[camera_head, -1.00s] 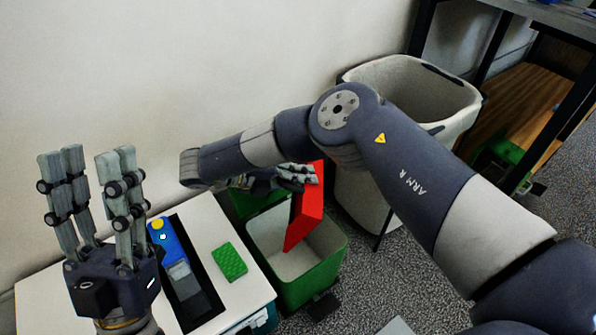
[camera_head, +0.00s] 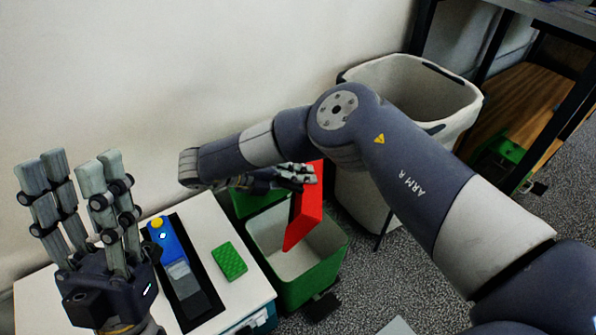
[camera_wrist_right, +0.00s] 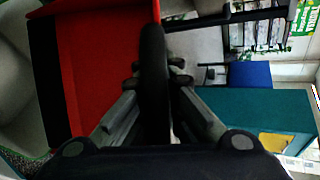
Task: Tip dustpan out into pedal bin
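The red dustpan (camera_head: 306,208) is tilted steeply over the open green pedal bin (camera_head: 322,277), its lower end inside the bin's mouth. My right gripper (camera_head: 302,174) is at the dustpan's upper end. In the right wrist view the right gripper (camera_wrist_right: 155,105) is shut on the dark handle (camera_wrist_right: 154,75) of the dustpan (camera_wrist_right: 98,60). The bin's pale inside shows, with no debris I can make out. My left gripper (camera_head: 85,195) is open and empty, fingers pointing up, at the left near the white cabinet.
A white cabinet top (camera_head: 213,222) holds a blue and grey device (camera_head: 181,272) and a green sponge (camera_head: 229,261). A large pale hamper (camera_head: 400,90) stands behind the bin. Speckled floor (camera_head: 400,270) lies open at the right.

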